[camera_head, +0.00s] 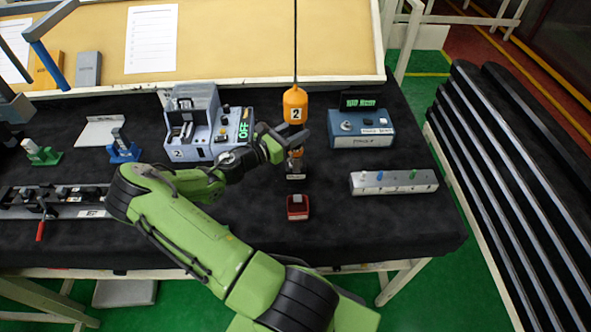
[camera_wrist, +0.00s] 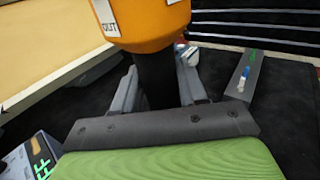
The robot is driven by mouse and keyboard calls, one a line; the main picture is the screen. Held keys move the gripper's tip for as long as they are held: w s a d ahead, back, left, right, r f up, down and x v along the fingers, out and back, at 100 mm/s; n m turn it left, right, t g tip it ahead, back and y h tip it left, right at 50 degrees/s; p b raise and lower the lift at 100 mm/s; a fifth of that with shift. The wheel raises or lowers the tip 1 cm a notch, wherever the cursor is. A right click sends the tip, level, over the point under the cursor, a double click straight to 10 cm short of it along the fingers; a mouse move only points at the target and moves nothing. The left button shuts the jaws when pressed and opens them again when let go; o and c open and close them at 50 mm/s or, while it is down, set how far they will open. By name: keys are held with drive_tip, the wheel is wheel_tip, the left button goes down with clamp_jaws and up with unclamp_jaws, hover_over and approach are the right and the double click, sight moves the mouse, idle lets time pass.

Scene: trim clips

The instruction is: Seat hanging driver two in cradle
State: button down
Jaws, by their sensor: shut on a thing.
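The hanging driver two (camera_head: 295,104) has an orange top marked 2 and hangs upright from a dark cable. In the wrist view its orange body (camera_wrist: 150,28) fills the top, with a dark grip below. My gripper (camera_head: 292,143) is shut on that grip; both fingers (camera_wrist: 158,85) flank it in the wrist view. The driver's lower end shows below my gripper, above the table. A pale blue-grey fixture (camera_head: 203,120) marked 2, with a green OFF display, stands left of the driver. It looks like the cradle, but I cannot be sure.
A small red block (camera_head: 298,208) lies below the driver. A blue box with a display (camera_head: 361,127) stands to the right, behind a grey bar (camera_head: 393,182) with coloured pegs. Green and blue stands and a long clamp rail (camera_head: 60,202) are at left. Black mat is clear at front right.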

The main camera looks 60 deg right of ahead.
drive_tip(key=shift+f, duration=0.45)
unclamp_jaws()
idle(0.5)
idle(0.5)
drive_tip(key=r+p+v, duration=0.2)
drive_tip(key=p+v, duration=0.1)
drive_tip(key=v, duration=0.7)
drive_tip(key=shift+p, duration=0.3)
idle(0.6)
drive_tip(key=shift+r, duration=0.1)
drive_tip(key=b+v, duration=0.1)
drive_tip(key=v, duration=1.4)
drive_tip(key=shift+w+a, duration=0.25)
drive_tip(key=shift+a, duration=0.1)
